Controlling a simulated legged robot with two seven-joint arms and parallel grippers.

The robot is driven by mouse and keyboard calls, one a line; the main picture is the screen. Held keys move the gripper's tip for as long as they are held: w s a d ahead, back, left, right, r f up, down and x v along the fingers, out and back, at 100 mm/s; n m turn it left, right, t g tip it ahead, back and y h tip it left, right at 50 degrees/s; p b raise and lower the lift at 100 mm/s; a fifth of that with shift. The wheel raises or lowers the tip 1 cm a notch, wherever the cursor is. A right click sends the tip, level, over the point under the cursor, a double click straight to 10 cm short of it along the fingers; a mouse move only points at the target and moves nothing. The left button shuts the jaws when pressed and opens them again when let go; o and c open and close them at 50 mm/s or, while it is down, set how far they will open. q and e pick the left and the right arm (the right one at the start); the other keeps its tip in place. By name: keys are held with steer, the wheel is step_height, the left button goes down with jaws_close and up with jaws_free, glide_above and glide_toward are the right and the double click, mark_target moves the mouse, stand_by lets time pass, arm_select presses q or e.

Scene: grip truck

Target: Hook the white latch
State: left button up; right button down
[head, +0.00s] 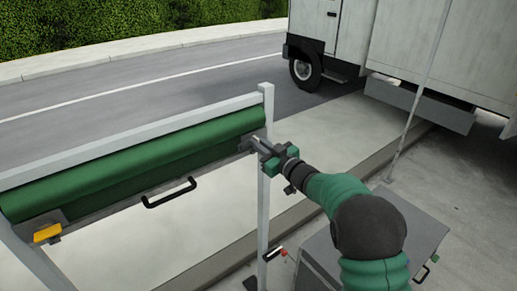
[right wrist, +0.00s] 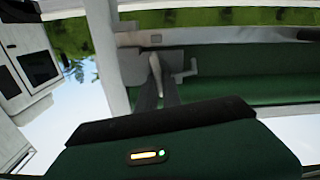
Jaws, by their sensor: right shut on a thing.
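The white latch (right wrist: 155,66) is a small pale lever at the right end of the grey bar under the green roll. In the right wrist view it stands between my fingers. My right gripper (head: 258,147) reaches in from the right, next to the white post, and is shut on the latch. In the right wrist view the two dark fingers (right wrist: 160,92) close around its lower part. A small light hook-shaped piece (right wrist: 186,72) sits beside it. The fingers hide part of the latch. In the head view the latch is mostly covered. My left gripper is not in view.
The green roll (head: 130,160) hangs on a white frame with an upright post (head: 264,200). A black handle (head: 170,193) and a yellow latch (head: 47,233) are on the bar. A grey box (head: 325,262) stands under my right arm. A truck (head: 440,50) is behind.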

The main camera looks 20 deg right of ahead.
steer(key=n+b, duration=0.5)
steer(key=f+n+b, duration=0.1)
steer(key=n+b, duration=0.3)
steer(key=b, duration=0.1)
steer(key=a+f+n+b, duration=0.1)
steer(key=n+b, duration=0.4)
steer(key=shift+s+f+n, duration=0.1)
steer(key=shift+s+n, duration=0.1)
steer(key=shift+n, duration=0.1)
steer(key=shift+n+b, duration=0.7)
steer(key=shift+b, duration=0.05)
steer(key=shift+a, duration=0.1)
steer(key=c, duration=1.6)
jaws_free()
steer(key=shift+s, duration=0.15)
steer(key=shift+o, duration=0.4)
steer(key=shift+r, duration=0.25)
steer(key=b+v, duration=0.2)
steer(key=v, duration=1.4)
steer(key=shift+s+d+b, duration=0.2)
steer(key=shift+s+b, duration=0.15)
